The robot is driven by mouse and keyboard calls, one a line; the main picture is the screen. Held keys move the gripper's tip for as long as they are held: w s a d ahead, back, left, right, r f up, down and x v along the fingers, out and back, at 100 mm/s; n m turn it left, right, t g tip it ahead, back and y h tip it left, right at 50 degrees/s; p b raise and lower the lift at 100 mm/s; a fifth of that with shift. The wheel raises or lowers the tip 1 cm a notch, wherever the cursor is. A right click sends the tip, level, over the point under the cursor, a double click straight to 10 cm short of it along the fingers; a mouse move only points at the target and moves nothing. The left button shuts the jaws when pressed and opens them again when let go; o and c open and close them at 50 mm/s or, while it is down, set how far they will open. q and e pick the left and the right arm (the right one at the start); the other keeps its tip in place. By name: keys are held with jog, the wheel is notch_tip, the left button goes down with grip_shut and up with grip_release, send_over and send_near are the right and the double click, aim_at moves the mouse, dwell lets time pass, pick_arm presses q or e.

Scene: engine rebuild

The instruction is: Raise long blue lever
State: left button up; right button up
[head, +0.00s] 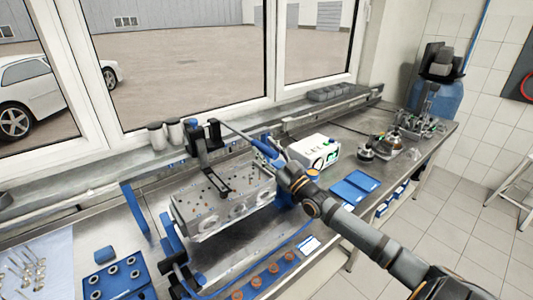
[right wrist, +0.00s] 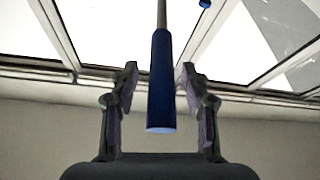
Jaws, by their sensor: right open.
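The long lever has a thin grey rod and a blue handle (head: 264,147). In the head view the rod slopes up and left from the handle, above the engine block's far right corner. My right gripper (head: 279,156) is at the handle end. In the right wrist view the blue handle (right wrist: 161,85) stands between the two spread fingers of my right gripper (right wrist: 159,82), with a gap on each side. The gripper is open and holds nothing. My left gripper is not in view.
The grey engine block (head: 215,200) sits on the metal bench, with a black clamp (head: 207,155) over it. A white box (head: 314,151) and blue trays (head: 354,186) are to the right. A blue socket tray (head: 118,278) is at front left. Windows stand behind the bench.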

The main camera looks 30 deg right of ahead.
jog(key=shift+w+a, duration=0.1)
jog(key=shift+w, duration=0.1)
jog(key=shift+w+f, duration=0.15)
jog(key=shift+c, duration=0.9)
jog(key=shift+w, duration=0.1)
jog(key=shift+c, duration=1.1)
grip_shut()
